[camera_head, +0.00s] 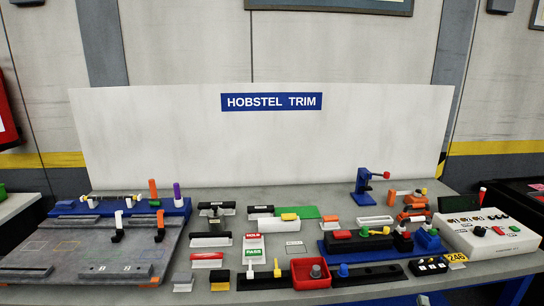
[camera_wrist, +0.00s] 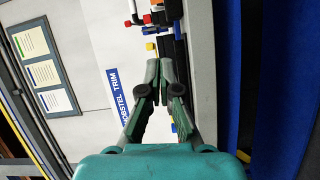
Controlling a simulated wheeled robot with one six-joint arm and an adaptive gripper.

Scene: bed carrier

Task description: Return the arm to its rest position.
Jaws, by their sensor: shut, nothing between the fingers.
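My gripper (camera_wrist: 164,92) shows in the wrist view, with its two dark fingers closed together and nothing between them. It points over the workbench, and the picture is turned on its side. The bench (camera_head: 340,205) and its parts show in the head view, where neither my arm nor my gripper is clearly seen. In the wrist view, small bench parts (camera_wrist: 150,18) lie beyond the fingertips, apart from them. The fingers hide part of the bench.
A white back panel (camera_head: 180,130) with a blue HOBSTEL TRIM sign (camera_head: 271,102) stands behind the bench. A grey board (camera_head: 70,250) lies at left. A white control box (camera_head: 490,235) sits at right. A red bin (camera_head: 310,273) is at the front. A blue upright fixture (camera_head: 363,184) stands near the panel.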

